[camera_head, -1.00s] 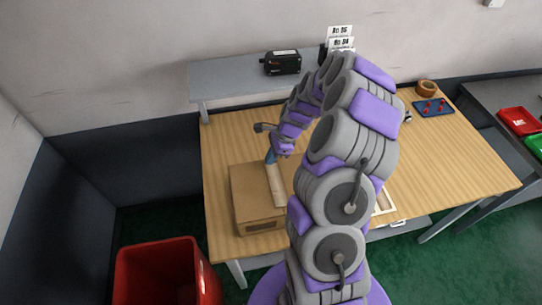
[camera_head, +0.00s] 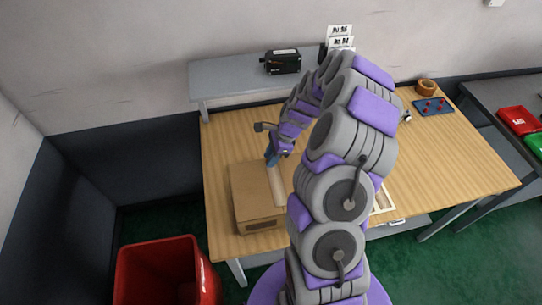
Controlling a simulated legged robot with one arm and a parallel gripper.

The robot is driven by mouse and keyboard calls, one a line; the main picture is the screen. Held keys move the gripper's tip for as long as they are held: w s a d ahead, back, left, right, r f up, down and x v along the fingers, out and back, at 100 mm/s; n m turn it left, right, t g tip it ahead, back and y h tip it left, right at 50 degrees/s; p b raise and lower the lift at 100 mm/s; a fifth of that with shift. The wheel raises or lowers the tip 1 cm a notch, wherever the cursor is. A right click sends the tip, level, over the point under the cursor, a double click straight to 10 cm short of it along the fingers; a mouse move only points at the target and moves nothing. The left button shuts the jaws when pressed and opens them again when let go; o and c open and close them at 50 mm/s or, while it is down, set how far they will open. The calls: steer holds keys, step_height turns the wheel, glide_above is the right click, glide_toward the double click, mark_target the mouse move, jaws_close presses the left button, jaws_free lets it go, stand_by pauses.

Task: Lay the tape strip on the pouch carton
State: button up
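The brown pouch carton (camera_head: 252,205) stands at the front left of the wooden table. A pale tan tape strip (camera_head: 277,187) runs lengthwise over the carton's top; I cannot tell whether it lies flat on it or hangs just above. My gripper (camera_head: 271,159) is at the strip's far end, by the carton's back edge, pointing down. Its fingers look blue and are too small to show whether they are shut on the strip. My arm hides the right side of the carton.
A tape roll (camera_head: 427,87) and a blue tray (camera_head: 433,107) sit at the back right. A red bin (camera_head: 165,270) stands on the floor at front left.

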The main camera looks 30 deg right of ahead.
steer(key=p+v, duration=0.1)
steer(key=v, duration=1.6)
steer(key=shift+r+p, duration=0.15)
steer(key=shift+p, duration=0.25)
